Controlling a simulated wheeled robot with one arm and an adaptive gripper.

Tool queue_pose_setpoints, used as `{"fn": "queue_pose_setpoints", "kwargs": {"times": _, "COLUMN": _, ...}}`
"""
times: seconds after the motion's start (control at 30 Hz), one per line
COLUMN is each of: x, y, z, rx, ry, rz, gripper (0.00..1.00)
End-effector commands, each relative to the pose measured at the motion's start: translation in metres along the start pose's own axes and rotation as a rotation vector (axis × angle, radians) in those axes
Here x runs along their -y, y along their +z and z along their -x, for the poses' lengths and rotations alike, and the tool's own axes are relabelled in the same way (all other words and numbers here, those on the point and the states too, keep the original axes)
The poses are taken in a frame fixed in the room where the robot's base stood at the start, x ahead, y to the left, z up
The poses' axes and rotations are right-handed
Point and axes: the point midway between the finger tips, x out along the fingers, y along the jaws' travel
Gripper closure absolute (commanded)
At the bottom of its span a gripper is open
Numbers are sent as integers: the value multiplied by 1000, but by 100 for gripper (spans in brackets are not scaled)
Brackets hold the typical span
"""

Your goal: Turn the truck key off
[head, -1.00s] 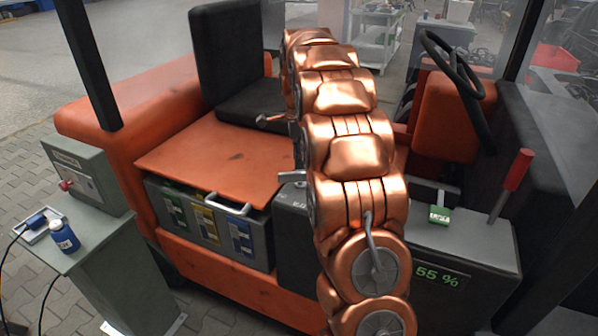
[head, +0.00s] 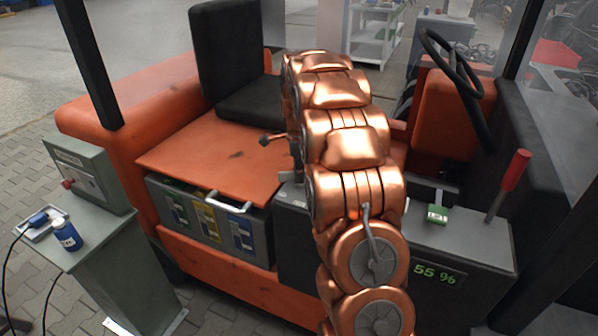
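The truck key with its green tag (head: 437,213) is on the grey console (head: 470,232) to the right of my arm. The tag lies flat-looking on the console top, and a small light part stands up just behind it. The key's exact turn is too small to tell. My copper arm rises through the middle and hides most of my gripper. A small dark part that seems to be of my gripper (head: 267,138) sticks out left of the arm, above the orange cover. It is apart from the key. Its opening cannot be seen.
A red-handled lever (head: 514,172) stands right of the key, and a lit display (head: 436,275) reads 55 %. The steering wheel (head: 455,85) is behind. The black seat (head: 226,60), orange cover (head: 215,155) and battery (head: 215,228) are left. A grey charger stand (head: 110,255) is far left.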

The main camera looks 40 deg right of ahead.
Motion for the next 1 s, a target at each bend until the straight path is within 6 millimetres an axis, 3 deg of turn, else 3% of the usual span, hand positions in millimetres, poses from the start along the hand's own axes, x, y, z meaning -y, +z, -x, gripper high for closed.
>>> {"fn": "queue_pose_setpoints", "kwargs": {"times": 0.23, "x": 0, "y": 0, "z": 0, "rx": 0, "ry": 0, "rz": 0, "gripper": 100}}
{"fn": "queue_pose_setpoints", "kwargs": {"times": 0.67, "x": 0, "y": 0, "z": -1, "rx": 0, "ry": -1, "rz": 16, "gripper": 100}}
{"fn": "queue_pose_setpoints", "kwargs": {"times": 1.0, "x": 0, "y": 0, "z": -4, "rx": 0, "ry": -4, "rz": 191, "gripper": 100}}
